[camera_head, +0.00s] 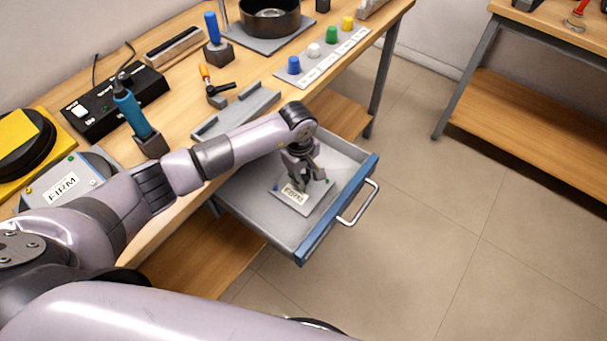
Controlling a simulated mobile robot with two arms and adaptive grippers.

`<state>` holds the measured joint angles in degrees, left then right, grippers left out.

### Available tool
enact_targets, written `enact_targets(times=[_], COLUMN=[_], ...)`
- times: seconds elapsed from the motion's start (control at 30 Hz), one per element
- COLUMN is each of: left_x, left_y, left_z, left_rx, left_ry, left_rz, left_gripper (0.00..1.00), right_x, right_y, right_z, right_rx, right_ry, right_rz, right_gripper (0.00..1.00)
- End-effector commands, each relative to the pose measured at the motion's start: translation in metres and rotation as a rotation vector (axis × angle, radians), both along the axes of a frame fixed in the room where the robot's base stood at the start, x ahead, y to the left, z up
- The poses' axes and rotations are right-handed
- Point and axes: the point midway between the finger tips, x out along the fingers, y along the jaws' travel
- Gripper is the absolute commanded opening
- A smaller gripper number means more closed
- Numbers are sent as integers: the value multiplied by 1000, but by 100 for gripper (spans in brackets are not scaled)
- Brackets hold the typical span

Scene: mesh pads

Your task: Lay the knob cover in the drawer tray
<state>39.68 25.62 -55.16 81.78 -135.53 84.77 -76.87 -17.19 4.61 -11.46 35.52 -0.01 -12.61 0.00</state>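The drawer (262,224) under the bench is pulled open, with a grey inside, a blue front and a metal handle. A flat grey plate with a white label (293,193) lies in it or just above its floor. My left gripper (303,180) points down over this plate, inside the drawer's outline. Its fingers are small and dark against the plate, and I cannot tell whether they hold anything. I cannot single out the knob cover with certainty. Blue (293,65), white, green and yellow knob-like pieces stand on a pale labelled strip on the bench. My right gripper is out of view.
A grey channel-shaped holder (236,113) lies on the bench beside the drawer. A blue-handled tool (131,105) stands in a dark block, near a black switch box (90,118) and a FIRM-labelled box (62,184). A dark pot (270,18) stands further back. The floor right of the drawer is clear.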

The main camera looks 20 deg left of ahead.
Motion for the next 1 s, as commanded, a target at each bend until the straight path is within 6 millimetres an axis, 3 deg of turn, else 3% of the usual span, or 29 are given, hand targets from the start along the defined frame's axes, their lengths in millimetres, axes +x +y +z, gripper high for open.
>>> enact_targets(times=[0.3, 0.67, 0.77, 1.0], left_x=[0, 0, 0, -4], left_y=[0, 0, 1, 3], left_z=[0, 4, 15, 65], left_rx=[0, 0, 0, 1], left_ry=[0, -1, -4, -5], left_rz=[0, -1, -2, -3], left_gripper=[46, 47, 47, 47], right_x=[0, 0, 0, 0], right_y=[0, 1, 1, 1], right_z=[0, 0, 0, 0], right_rx=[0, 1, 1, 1], right_ry=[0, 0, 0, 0], right_rz=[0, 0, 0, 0], right_gripper=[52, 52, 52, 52])
